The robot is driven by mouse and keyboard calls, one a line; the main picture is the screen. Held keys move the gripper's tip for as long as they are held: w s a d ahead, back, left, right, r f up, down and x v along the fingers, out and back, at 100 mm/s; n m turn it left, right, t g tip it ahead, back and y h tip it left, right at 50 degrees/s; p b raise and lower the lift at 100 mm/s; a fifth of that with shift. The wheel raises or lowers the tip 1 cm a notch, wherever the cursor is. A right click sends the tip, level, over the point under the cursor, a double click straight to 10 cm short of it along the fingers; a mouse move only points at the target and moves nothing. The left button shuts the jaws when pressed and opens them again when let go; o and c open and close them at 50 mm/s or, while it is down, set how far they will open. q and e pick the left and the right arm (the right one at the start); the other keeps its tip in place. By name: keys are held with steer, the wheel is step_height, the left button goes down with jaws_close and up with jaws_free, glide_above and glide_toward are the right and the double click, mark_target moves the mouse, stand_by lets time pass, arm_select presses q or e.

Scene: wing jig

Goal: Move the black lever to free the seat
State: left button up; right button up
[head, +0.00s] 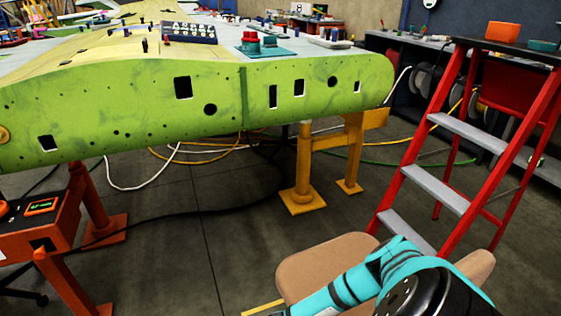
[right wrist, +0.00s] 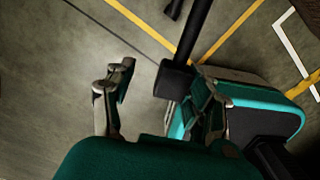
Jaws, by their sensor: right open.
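The tan seat (head: 325,262) shows at the bottom of the head view, partly covered by my teal right arm. In the right wrist view, a black bar (right wrist: 193,35) comes down from the top and ends in a thick black block; I cannot tell for certain whether it is the lever. My right gripper (right wrist: 160,95) is open, its two fingers spread apart. The block end lies between the fingertips in the picture, closer to the right finger; I cannot tell whether they touch. No lever shows in the head view. My left gripper is not in view.
A green wing panel (head: 130,105) on yellow stands (head: 303,175) spans the back. A red stepladder (head: 440,150) stands at the right. An orange-red cart (head: 45,225) is at the left. Cables lie on the grey floor; open floor lies between cart and seat.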

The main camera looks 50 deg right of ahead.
steer(key=shift+w+r, duration=0.1)
steer(key=shift+r, duration=1.25)
